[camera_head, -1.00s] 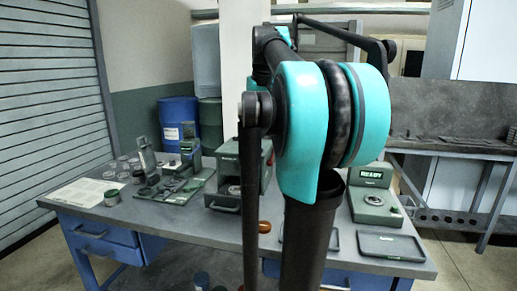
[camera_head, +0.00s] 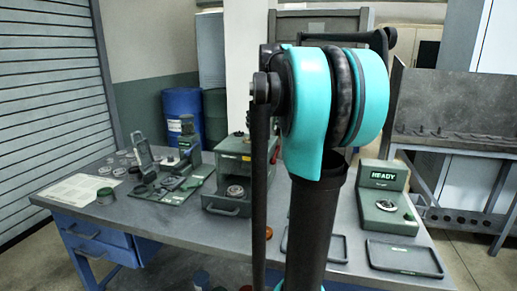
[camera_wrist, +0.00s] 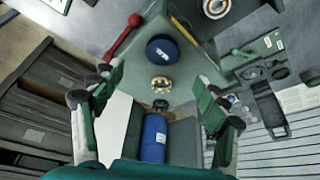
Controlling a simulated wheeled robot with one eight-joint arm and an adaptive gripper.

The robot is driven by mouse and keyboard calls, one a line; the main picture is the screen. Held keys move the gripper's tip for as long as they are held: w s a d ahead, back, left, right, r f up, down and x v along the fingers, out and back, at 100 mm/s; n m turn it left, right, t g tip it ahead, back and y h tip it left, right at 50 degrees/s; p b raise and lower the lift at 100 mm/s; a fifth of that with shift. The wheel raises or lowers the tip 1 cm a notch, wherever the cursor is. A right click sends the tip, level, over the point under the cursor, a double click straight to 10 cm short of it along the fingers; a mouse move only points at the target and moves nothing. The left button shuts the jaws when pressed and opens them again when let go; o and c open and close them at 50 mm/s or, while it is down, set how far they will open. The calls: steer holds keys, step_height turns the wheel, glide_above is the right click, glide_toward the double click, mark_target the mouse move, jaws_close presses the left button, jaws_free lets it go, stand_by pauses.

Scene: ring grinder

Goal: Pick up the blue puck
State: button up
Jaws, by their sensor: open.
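A dark blue round piece with white marking, which looks like the blue puck (camera_wrist: 162,48), shows in the wrist view on the flat green top of a machine (camera_wrist: 190,75). My gripper (camera_wrist: 157,80) is open and empty, its two green-padded fingers wide apart. The puck lies centred between the fingers and a little ahead of their tips, apart from both. A brass-coloured ring-like piece (camera_wrist: 160,84) and a small dark piece (camera_wrist: 160,105) lie in line with it. In the head view my arm hides the gripper, and I cannot make out the puck there.
A red-handled lever (camera_wrist: 122,37) lies near the left finger. In the head view the green machine (camera_head: 228,178) stands mid-table beside my arm. A READY device (camera_head: 385,205) and an empty tray (camera_head: 404,258) are at right. A blue barrel (camera_head: 182,112) stands behind the table.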

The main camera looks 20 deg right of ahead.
mark_target(258, 145)
steer(key=shift+x, duration=4.2)
steer(key=shift+s+a, duration=0.1)
steer(key=shift+a, duration=0.05)
steer(key=c, duration=1.3)
